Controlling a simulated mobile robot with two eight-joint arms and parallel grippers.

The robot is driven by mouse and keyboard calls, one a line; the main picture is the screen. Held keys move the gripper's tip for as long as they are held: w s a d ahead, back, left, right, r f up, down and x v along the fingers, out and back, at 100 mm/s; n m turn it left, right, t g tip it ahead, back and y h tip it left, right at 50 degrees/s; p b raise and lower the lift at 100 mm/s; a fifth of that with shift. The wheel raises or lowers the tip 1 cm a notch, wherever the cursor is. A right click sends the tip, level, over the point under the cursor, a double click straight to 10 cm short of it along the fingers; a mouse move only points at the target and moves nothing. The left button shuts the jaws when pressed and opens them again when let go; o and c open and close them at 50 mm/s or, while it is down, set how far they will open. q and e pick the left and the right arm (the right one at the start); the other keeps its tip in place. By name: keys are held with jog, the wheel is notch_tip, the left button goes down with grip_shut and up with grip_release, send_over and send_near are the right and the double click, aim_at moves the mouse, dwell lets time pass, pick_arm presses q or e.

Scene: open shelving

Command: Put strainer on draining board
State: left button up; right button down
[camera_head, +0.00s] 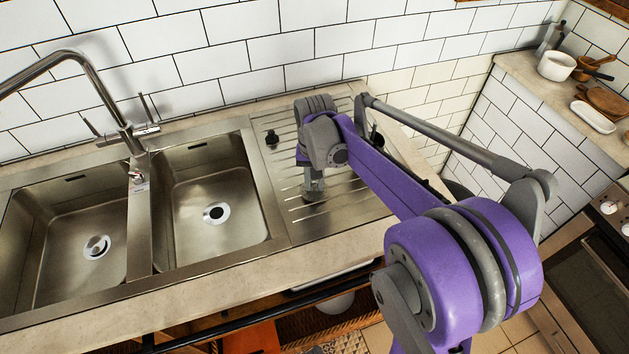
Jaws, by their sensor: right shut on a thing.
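The ribbed steel draining board (345,205) lies to the right of the two sink basins. My right gripper (314,190) points down over the middle of it, at the end of my purple and grey arm. It is shut on a small greyish thing at its tips, which looks like the strainer. My gripper and arm hide most of it, so its shape is unclear, and I cannot tell whether it touches the board. My left gripper is not in view.
The left basin (60,215) and right basin (190,185) look empty apart from their drains. A tall tap (110,100) rises behind them. A small black knob (271,138) stands at the board's back left. A side counter with a white pot (556,66) is at far right.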

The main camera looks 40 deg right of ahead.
aim_at(315, 184)
jog(key=c, duration=0.8)
grip_release()
jog(key=shift+o, duration=0.2)
jog(key=shift+r, duration=0.35)
notch_tip(315, 184, up, 12)
jog(key=p, duration=0.1)
jog(key=shift+f, duration=0.2)
